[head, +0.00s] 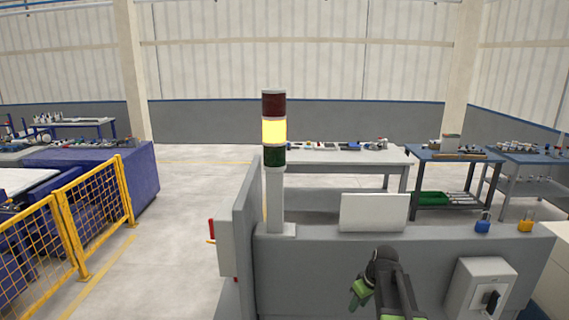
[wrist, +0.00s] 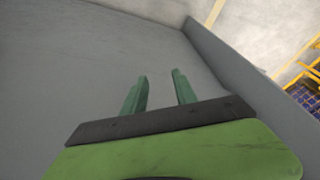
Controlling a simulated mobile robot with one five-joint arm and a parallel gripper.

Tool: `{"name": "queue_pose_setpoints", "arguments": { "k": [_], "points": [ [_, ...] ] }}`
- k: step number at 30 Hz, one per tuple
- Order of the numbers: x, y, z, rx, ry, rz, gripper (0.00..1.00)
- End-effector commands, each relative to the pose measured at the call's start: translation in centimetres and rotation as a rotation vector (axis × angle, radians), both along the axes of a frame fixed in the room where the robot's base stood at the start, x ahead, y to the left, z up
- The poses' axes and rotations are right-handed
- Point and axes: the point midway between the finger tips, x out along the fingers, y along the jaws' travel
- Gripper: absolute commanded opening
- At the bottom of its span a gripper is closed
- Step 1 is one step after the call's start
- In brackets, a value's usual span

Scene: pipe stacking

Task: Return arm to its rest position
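My gripper (wrist: 161,82) shows in the wrist view with its two green fingers apart and nothing between them. Past the fingertips is a plain grey surface (wrist: 90,50) with a raised grey edge on the right. No pipes can be made out in either view.
A signal tower (head: 274,131) with its yellow light lit stands on the grey cabinet (head: 330,265). A yellow fence (head: 100,205) is at left. Open floor (head: 180,220) lies between fence and cabinet.

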Motion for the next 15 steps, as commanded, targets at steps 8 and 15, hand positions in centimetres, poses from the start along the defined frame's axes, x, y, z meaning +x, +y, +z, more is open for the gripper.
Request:
{"name": "queue_pose_setpoints", "arguments": {
  "k": [8,15],
  "points": [
    [-11.5,12.0,-7.2,-0.077,0.178,-0.156,0.34],
    [-13.6,10.4,-6.6,-0.098,0.256,-0.451,0.34]
  ]
}}
